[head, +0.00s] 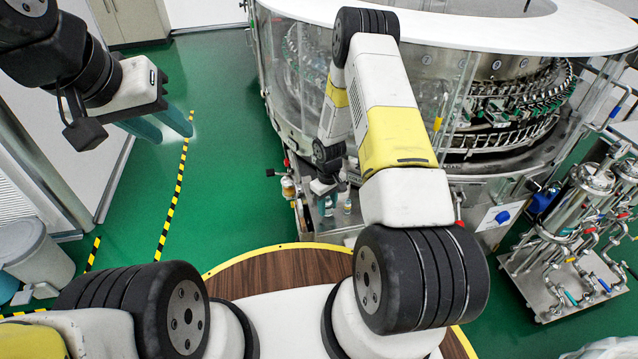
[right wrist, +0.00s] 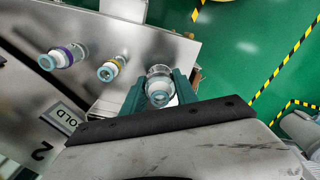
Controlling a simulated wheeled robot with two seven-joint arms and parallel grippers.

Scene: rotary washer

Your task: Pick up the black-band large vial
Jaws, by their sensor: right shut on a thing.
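In the head view, my right arm reaches to the washer's front side, where the gripper is small and partly hidden. My left gripper (head: 160,127) is open and empty over the green floor.
A purple-band vial (right wrist: 66,56) and a yellow-band vial (right wrist: 112,68) stand left of the held vial in the right wrist view. The large round washer (head: 430,110) fills the back right. A piped metal skid (head: 585,230) stands at right. Green floor is free at left.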

